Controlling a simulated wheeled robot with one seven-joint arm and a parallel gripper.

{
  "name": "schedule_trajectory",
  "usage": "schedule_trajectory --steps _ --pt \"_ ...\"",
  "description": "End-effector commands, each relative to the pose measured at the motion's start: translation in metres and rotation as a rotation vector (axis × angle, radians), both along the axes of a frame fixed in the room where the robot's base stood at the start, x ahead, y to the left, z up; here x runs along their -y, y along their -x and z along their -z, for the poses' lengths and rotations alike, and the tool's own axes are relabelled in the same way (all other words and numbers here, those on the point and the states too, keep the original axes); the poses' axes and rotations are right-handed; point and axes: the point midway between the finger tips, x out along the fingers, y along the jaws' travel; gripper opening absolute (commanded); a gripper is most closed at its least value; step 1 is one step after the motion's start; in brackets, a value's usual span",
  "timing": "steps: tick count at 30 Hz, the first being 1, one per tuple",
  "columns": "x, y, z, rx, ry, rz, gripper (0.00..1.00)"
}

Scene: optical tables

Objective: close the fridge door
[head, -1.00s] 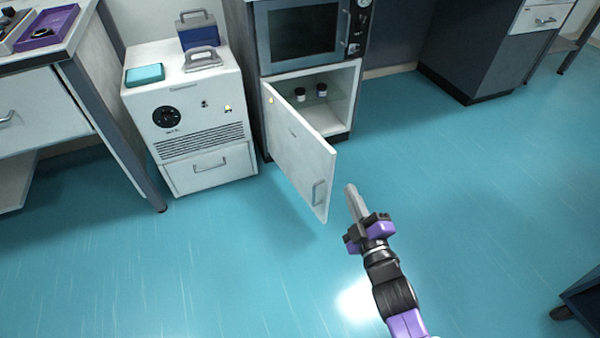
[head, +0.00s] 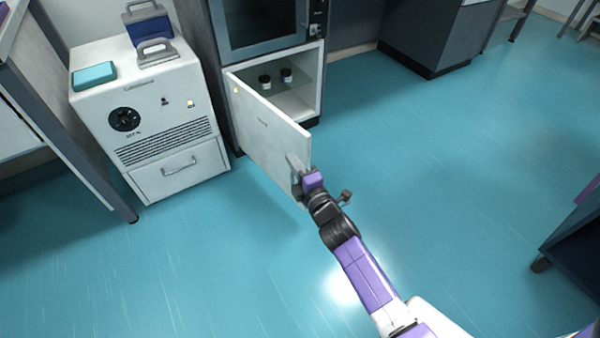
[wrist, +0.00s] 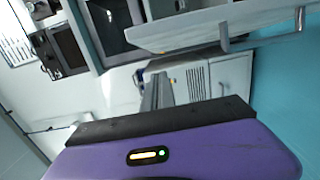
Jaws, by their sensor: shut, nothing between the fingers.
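The white fridge door (head: 268,125) stands open in the head view, hinged at the left of the low compartment under the oven-like unit. The open compartment (head: 300,97) behind it holds two small dark bottles with pale caps (head: 275,80). My gripper (head: 293,163) is shut and empty, and overlaps the door's outer face near its free edge. It hides the door's handle in the head view. In the wrist view the door (wrist: 200,28) and its handle (wrist: 224,37) show above my gripper (wrist: 158,85). I cannot tell whether the fingers touch the door.
A white cabinet (head: 165,135) with a drawer stands left of the door, with a teal box (head: 94,75) and a blue case (head: 150,25) on top. A dark cart (head: 575,245) is at the right. The teal floor (head: 430,150) between is clear.

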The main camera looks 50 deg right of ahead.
Motion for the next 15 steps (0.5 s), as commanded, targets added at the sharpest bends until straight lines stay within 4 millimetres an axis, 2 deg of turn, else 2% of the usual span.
schedule_trajectory --steps 1,4,6,15 --pt "0.004 -0.012 0.0 0.003 0.001 -0.001 0.0" --pt "0.01 -0.029 0.0 0.002 0.001 -0.001 0.0" --pt "0.02 -0.025 -0.006 -0.002 0.002 0.004 0.0" --pt "0.046 -0.021 -0.003 0.0 0.0 0.002 0.0"
